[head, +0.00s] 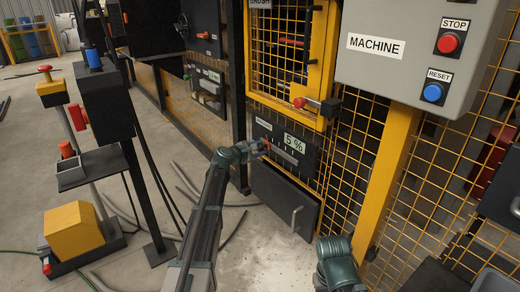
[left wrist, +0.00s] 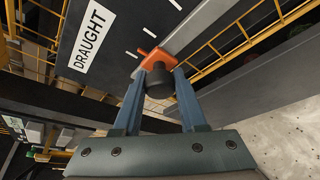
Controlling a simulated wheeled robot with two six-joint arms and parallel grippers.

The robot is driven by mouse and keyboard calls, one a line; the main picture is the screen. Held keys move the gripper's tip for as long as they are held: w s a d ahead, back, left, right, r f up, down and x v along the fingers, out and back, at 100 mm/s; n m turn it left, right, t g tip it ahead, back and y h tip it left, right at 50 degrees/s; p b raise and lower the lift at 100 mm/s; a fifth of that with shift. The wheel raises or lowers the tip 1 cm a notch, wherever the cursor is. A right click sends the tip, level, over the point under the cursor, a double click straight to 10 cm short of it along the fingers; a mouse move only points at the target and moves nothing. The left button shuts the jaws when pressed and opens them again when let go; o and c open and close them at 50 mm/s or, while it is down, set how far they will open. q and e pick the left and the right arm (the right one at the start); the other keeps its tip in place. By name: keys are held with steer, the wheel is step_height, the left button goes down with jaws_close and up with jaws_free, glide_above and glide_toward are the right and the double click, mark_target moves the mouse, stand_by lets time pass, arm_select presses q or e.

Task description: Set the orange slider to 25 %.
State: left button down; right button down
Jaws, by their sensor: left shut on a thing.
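The orange slider (left wrist: 150,55) sits on a grey rail on a dark panel (left wrist: 125,25) with white tick marks and a DRAUGHT label (left wrist: 90,38). In the head view the slider (head: 267,145) is at the left end of its rail, partly hidden by my gripper. The display (head: 295,142) above the rail reads 5 %. My left gripper (left wrist: 158,80) is shut on the slider's dark round knob (left wrist: 159,84), one blue finger on each side. My right gripper is not in view; a green arm part of mine shows at the bottom.
A door with a grey handle (head: 295,218) is below the panel. A yellow-framed mesh door with a red-knobbed latch (head: 300,102) is above. A grey box (head: 415,50) with STOP and RESET buttons is upper right. Hoses lie on the floor at left.

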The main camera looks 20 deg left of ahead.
mark_target(280, 154)
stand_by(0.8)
arm_select(q)
steer(key=s+d, duration=0.1)
steer(key=d, duration=0.1)
steer(key=s+d, duration=0.4)
steer(key=shift+d, duration=0.25)
steer(key=shift+a, duration=0.1)
steer(key=shift+c, duration=2.3)
jaws_free()
steer(key=p+v, duration=0.3)
steer(key=v, duration=1)
steer(key=shift+s+p, duration=0.35)
steer(key=shift+r, duration=0.1)
